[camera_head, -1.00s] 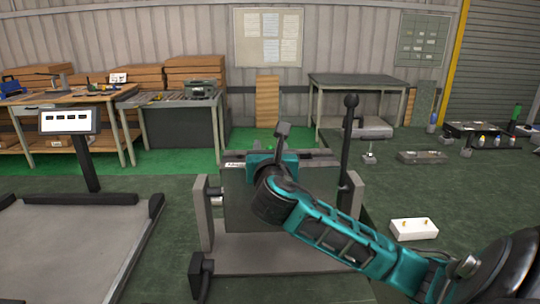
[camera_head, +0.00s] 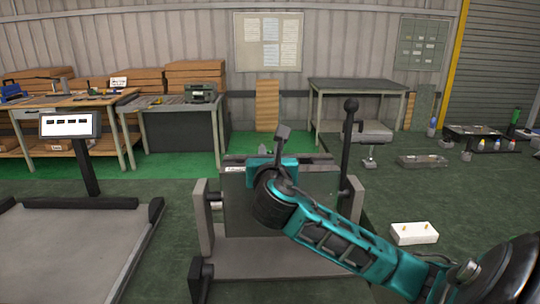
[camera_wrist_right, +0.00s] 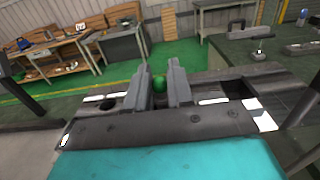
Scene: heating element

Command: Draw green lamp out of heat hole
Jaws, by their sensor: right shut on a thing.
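My left gripper is not in view.
A tall black lever (camera_head: 350,150) stands at the stand's right side. A screen on a post (camera_head: 70,124) is at left. A white block with yellow pegs (camera_head: 414,233) lies on the floor at right. Workbenches (camera_head: 178,103) line the back wall.

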